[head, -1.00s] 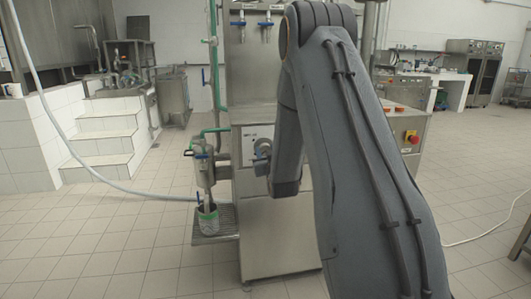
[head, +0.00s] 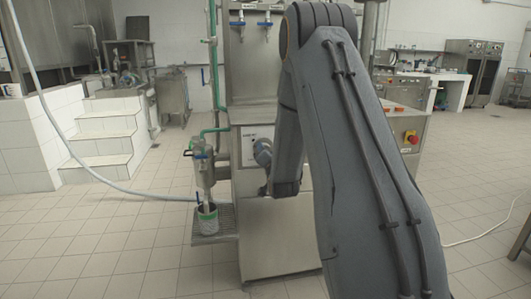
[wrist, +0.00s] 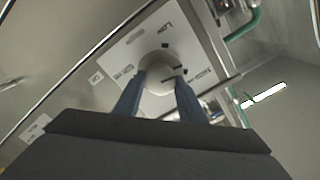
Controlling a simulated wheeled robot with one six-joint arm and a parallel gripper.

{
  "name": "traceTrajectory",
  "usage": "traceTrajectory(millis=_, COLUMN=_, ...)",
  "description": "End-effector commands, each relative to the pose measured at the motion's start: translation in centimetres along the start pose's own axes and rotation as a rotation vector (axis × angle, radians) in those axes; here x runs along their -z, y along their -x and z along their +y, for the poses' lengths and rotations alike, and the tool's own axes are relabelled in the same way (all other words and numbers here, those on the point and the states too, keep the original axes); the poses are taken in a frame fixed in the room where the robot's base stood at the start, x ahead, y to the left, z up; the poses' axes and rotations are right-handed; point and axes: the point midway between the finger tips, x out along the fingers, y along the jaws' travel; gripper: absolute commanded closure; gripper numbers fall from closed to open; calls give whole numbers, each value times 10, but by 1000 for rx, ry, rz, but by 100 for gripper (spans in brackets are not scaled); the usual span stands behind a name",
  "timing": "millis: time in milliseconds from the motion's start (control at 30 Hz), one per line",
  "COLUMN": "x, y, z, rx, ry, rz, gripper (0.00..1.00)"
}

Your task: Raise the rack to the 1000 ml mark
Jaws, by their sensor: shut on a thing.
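A white panel (head: 247,135) is on the front of the steel filling machine. In the wrist view the panel (wrist: 118,62) carries several small labels, too blurred to read. A round pale knob (wrist: 158,62) stands out from it. My gripper (wrist: 158,85) has its two blue fingers closed on either side of this knob. In the head view my gripper (head: 262,152) is at the panel, partly hidden by my arm. A grated metal rack (head: 229,222) juts out low on the machine's left side and carries a white and green cup (head: 208,218). I cannot tell which mark the knob points to.
A filling nozzle unit (head: 203,170) with a blue handle hangs above the cup. White tiled steps (head: 105,135) are at back left.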

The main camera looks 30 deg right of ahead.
Motion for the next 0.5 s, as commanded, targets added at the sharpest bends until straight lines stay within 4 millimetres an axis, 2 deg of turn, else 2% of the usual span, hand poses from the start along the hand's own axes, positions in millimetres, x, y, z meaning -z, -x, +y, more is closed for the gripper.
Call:
traceTrajectory(millis=200, x=-1, y=0, z=1, rx=-1, ry=-182, rz=-2, gripper=86)
traceTrajectory(millis=500, x=-1, y=0, z=1, rx=-1, ry=-355, rz=-2, gripper=86)
